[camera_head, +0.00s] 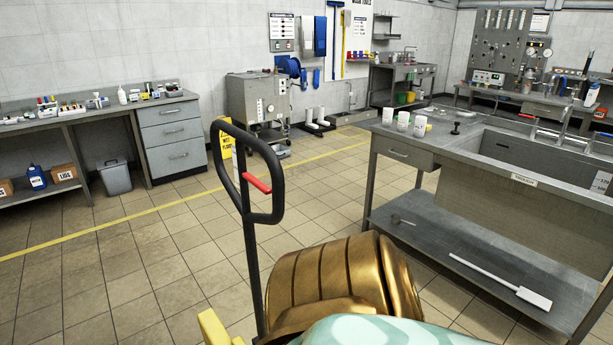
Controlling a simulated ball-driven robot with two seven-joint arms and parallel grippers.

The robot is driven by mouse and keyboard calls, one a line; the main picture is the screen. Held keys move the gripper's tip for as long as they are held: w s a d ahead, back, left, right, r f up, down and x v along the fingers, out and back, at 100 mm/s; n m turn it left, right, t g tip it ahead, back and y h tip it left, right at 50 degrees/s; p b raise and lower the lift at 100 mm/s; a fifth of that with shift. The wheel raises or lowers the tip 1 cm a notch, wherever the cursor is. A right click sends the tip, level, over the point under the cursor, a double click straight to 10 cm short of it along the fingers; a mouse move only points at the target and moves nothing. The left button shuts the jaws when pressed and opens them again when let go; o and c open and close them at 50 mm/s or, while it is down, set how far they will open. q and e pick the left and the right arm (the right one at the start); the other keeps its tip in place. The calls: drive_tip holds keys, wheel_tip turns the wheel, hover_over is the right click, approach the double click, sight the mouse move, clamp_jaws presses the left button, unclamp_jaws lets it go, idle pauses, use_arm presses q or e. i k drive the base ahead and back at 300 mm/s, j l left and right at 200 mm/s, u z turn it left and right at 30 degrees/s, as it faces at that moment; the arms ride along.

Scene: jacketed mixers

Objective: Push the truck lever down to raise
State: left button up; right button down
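The truck's black loop handle (281,172) stands upright on a dark shaft (252,265) near the middle of the view. A red lever (257,183) sits inside the loop, slanting slightly down to the right. A yellow part (214,327), likely of the truck, shows at the bottom edge. The rest of the truck is out of view or hidden behind a bronze ribbed and pale teal shape at the bottom; I cannot tell if that shape is part of me. Neither of my grippers is in view.
A steel sink table (405,158) with white cups and a lower shelf stands close on the right. A workbench (68,118) with drawers stands at the left wall. A yellow wet-floor sign (222,140) stands behind the handle. The tiled floor (140,255) at left is clear.

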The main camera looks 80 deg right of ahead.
sight(263, 189)
drive_tip(key=k+l+z, duration=0.15)
drive_tip(key=l+z, duration=0.15)
drive_tip(key=k+l+z, duration=0.1)
drive_tip(key=l+z, duration=0.5)
drive_tip(key=k+l, duration=0.1)
drive_tip(key=l, duration=0.55)
drive_tip(key=l+z, duration=0.1)
drive_tip(key=l, duration=0.55)
drive_tip(key=k, duration=0.05)
